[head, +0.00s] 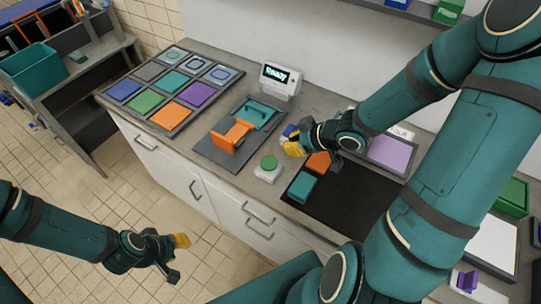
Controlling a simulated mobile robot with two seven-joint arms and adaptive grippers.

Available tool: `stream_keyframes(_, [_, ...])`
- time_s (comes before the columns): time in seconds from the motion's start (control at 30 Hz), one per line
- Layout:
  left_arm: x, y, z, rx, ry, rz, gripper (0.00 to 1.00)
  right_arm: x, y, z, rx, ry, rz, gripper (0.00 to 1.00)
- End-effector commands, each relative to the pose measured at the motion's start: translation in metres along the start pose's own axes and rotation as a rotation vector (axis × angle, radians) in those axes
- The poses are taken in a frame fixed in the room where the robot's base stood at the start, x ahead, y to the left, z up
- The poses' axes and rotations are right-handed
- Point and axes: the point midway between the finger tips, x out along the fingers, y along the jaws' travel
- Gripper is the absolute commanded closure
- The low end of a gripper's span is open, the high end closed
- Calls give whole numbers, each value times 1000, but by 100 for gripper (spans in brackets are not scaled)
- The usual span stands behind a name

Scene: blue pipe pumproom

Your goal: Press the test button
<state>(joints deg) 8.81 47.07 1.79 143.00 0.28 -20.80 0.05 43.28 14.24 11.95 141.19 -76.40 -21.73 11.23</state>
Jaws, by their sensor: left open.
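A round green button (268,162) sits on a small white base on the counter, in the middle of the head view. A small display (277,75) reading "Ready" stands behind it near the wall. My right gripper (315,158) is just right of the button, above the dark mat's back edge. Its yellow fingertip and dark finger are spread apart, and it looks open. It appears apart from the button. My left gripper (177,258) is open and empty, low at the left, over the tiled floor in front of the cabinets.
A grey fixture with an orange clamp (231,136) stands left of the button. Further left is a tray of coloured squares (145,118). The dark mat (345,205) holds teal and orange pieces. A purple panel (390,152) lies behind it.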

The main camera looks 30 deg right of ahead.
Motion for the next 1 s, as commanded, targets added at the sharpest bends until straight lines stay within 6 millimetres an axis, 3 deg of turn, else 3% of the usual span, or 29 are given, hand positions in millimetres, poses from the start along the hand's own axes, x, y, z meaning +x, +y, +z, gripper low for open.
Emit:
stream_keyframes(0.27, [10, -3, 1, 0, 0, -1, 66, 14, 0, 2, -2, 0, -1, 100])
stream_keyframes(0.8, [73, -25, 10, 1, -3, -13, 66, 108, -2, 3, -1, 0, -4, 100])
stream_keyframes(1.0, [83, -29, 16, 5, -16, -11, 66, 123, -1, 23, 3, -1, -2, 100])
